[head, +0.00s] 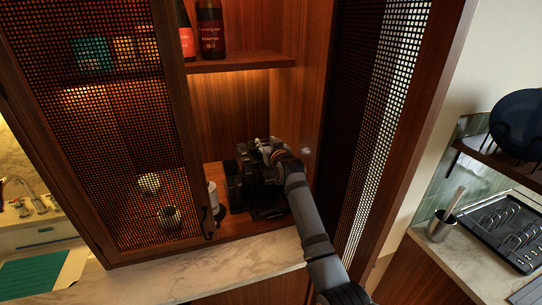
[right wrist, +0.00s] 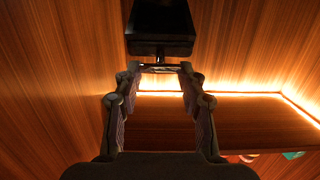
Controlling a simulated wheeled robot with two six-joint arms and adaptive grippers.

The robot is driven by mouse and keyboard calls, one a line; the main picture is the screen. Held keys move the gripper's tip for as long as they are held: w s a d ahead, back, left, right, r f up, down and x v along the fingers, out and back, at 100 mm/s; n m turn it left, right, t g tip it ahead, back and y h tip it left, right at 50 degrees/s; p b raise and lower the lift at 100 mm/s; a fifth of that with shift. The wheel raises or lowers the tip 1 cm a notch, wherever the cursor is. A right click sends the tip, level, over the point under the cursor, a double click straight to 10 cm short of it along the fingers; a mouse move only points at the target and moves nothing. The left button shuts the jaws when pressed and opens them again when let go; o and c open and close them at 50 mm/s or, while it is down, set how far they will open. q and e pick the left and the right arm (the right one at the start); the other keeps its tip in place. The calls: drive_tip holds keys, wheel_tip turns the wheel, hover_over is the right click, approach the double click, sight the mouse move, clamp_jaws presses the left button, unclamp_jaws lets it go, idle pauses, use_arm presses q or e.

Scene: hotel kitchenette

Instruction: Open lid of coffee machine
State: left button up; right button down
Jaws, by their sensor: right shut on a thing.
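The black coffee machine (head: 236,186) stands on the cabinet's lower shelf in the head view, partly hidden by my right arm and gripper. My right gripper (head: 270,150) is at the top of the machine. In the right wrist view, a dark block, which looks like the machine's lid (right wrist: 160,28), lies just beyond the fingertips. My right gripper (right wrist: 158,72) is shut on a small part at this block's near edge. How far the lid stands open cannot be told. My left gripper is not in view.
Mesh doors (head: 120,130) flank the cabinet opening. An upper shelf (head: 240,62) with dark bottles (head: 210,28) is above the machine. The marble counter (head: 235,268) in front is clear.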

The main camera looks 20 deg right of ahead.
drive_tip(key=w+r, duration=0.4)
drive_tip(key=shift+r+p, duration=0.3)
drive_tip(key=shift+p, duration=0.1)
drive_tip(key=w+r, duration=0.1)
drive_tip(key=w+p, duration=0.1)
drive_tip(key=shift+w+a+r+g, duration=0.1)
drive_tip(key=shift+w+r+g, duration=0.25)
drive_tip(key=shift+w+g, duration=0.05)
drive_tip(key=shift+w+r+g+p, duration=0.15)
drive_tip(key=shift+w+g+p, duration=0.25)
drive_tip(key=shift+w, duration=0.15)
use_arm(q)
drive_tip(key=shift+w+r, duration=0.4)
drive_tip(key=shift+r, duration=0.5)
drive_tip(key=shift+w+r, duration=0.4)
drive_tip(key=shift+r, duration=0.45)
use_arm(e)
drive_tip(key=shift+w+g, duration=0.6)
drive_tip(key=shift+w, duration=0.1)
use_arm(q)
drive_tip(key=shift+p, duration=0.3)
use_arm(e)
drive_tip(key=c, duration=0.8)
unclamp_jaws()
drive_tip(key=shift+o, duration=0.2)
